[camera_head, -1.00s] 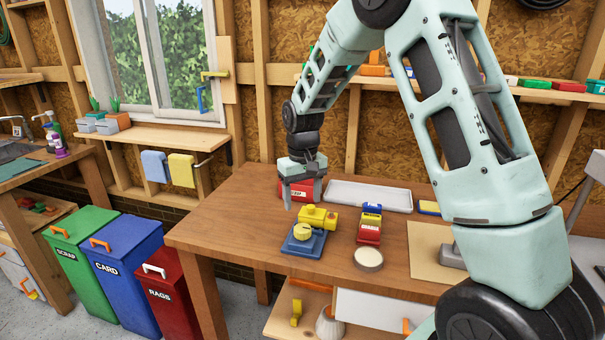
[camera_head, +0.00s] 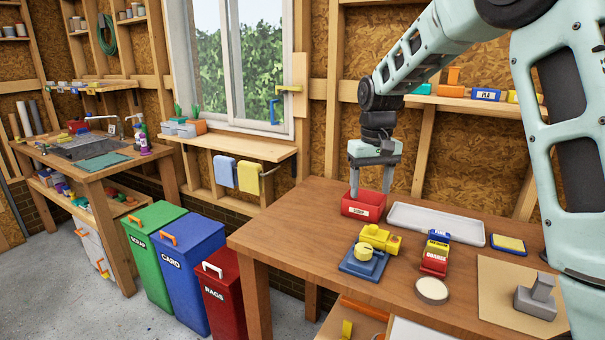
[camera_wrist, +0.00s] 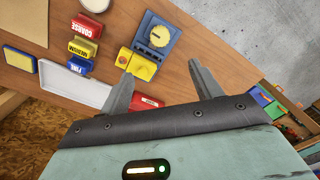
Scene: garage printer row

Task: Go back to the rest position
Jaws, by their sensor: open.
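My gripper (camera_head: 371,181) hangs from my raised arm above the back of the wooden workbench (camera_head: 310,240), fingers pointing down. In the head view its fingertips overlap the red scrap box (camera_head: 363,206); whether they reach into it I cannot tell. In the wrist view the two fingers (camera_wrist: 158,80) are spread apart with nothing between them. The red box shows partly behind the gripper there (camera_wrist: 150,101).
Bins (camera_head: 188,262) stand left. The bench's left end is clear.

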